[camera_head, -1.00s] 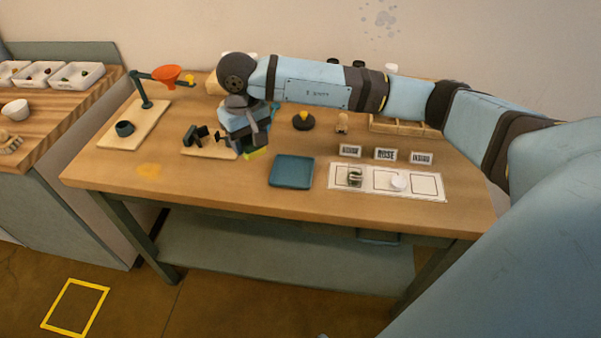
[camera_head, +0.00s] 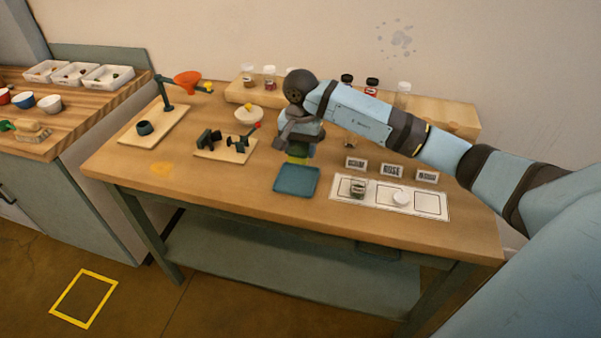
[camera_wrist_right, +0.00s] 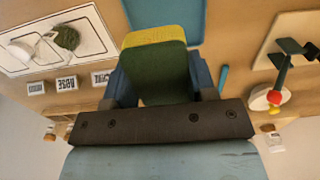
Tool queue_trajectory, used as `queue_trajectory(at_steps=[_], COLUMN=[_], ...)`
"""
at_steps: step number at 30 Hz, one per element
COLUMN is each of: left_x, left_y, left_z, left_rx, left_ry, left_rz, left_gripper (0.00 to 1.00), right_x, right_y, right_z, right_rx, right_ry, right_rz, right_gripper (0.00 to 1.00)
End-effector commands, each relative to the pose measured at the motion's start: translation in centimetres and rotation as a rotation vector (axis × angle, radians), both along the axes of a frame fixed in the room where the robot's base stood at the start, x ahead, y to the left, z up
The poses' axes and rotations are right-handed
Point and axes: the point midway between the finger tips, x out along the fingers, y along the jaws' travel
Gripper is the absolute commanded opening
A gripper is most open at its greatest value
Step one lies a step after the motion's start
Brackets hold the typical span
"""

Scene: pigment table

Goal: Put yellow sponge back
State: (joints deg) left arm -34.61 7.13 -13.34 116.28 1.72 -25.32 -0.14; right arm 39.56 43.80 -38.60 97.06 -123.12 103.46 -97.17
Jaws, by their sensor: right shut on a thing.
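The sponge (camera_head: 297,159) has a yellow layer and a dark green layer. In the right wrist view the sponge (camera_wrist_right: 153,38) sits between the fingers of my right gripper (camera_wrist_right: 155,82), which is shut on it. In the head view my right gripper (camera_head: 299,148) points down just behind the blue tray (camera_head: 296,187). The tray (camera_wrist_right: 168,14) also shows just past the sponge in the wrist view, empty where I see it. I cannot tell whether the sponge touches the table. My left gripper is out of view.
A clamp stand on a board (camera_head: 222,154) is to the left.

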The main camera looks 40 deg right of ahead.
Motion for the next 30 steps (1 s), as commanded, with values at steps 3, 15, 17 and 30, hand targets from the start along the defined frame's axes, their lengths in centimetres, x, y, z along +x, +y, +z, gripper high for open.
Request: queue_trajectory(at_steps=[3,15,17,30], left_x=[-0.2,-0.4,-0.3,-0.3], left_y=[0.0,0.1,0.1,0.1], left_z=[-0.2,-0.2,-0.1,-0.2], left_rx=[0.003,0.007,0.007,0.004], left_ry=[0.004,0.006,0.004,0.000], left_rz=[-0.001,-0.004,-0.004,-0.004], left_gripper=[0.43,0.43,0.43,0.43], right_x=[-0.1,-0.1,0.0,0.0], right_y=[0.1,0.1,0.1,0.0], right_z=[-2.8,-6.8,-7.8,-9.5], right_rx=[0.002,0.002,0.002,0.000], right_ry=[0.003,0.002,0.002,-0.001], right_rz=[0.000,0.002,0.001,0.003], right_gripper=[0.29,0.29,0.29,0.29])
